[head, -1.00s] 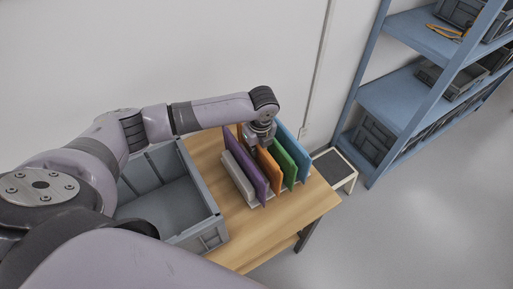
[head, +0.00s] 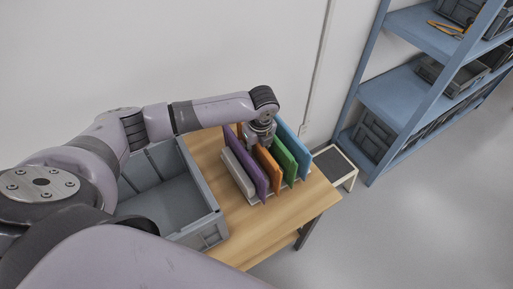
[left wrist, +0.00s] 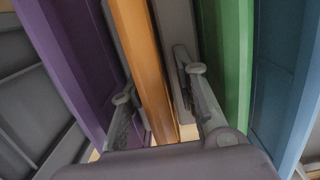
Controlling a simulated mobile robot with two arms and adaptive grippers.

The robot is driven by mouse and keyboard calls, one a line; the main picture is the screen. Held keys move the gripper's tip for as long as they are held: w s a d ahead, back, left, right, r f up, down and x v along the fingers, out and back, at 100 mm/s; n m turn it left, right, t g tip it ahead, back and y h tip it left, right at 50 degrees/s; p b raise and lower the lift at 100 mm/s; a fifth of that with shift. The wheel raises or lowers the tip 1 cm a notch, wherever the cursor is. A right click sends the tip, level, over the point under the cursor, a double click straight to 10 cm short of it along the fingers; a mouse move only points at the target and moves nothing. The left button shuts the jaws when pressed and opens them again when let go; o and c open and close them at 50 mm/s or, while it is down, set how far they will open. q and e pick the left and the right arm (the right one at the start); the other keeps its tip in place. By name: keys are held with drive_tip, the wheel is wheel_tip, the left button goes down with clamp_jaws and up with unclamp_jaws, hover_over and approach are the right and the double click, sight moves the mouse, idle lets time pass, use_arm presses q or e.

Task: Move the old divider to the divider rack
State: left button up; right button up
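The divider rack (head: 229,170) is a pale base on the wooden table, holding upright purple (head: 250,172), orange (head: 267,167), green (head: 284,158) and blue (head: 293,146) dividers. My left gripper (head: 258,143) is down at the orange divider, between the purple and green ones. In the left wrist view, its two fingers (left wrist: 158,95) stand on either side of the orange divider (left wrist: 146,60). A gap shows on the right side of the divider, so the fingers look open around it. I cannot tell which divider is the old one. My right gripper is out of view.
A grey open crate (head: 207,234) stands left of the rack on the table (head: 243,232), partly hidden by my arm. A low stool (head: 336,168) and a blue shelf (head: 395,97) stand to the right. The table front is clear.

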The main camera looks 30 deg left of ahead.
use_arm(q)
drive_tip(key=r, duration=0.4)
drive_tip(key=d+r, duration=0.1)
drive_tip(key=r, duration=0.7)
drive_tip(key=shift+s+d, duration=0.15)
drive_tip(key=shift+s, duration=0.15)
drive_tip(key=shift+f, duration=0.1)
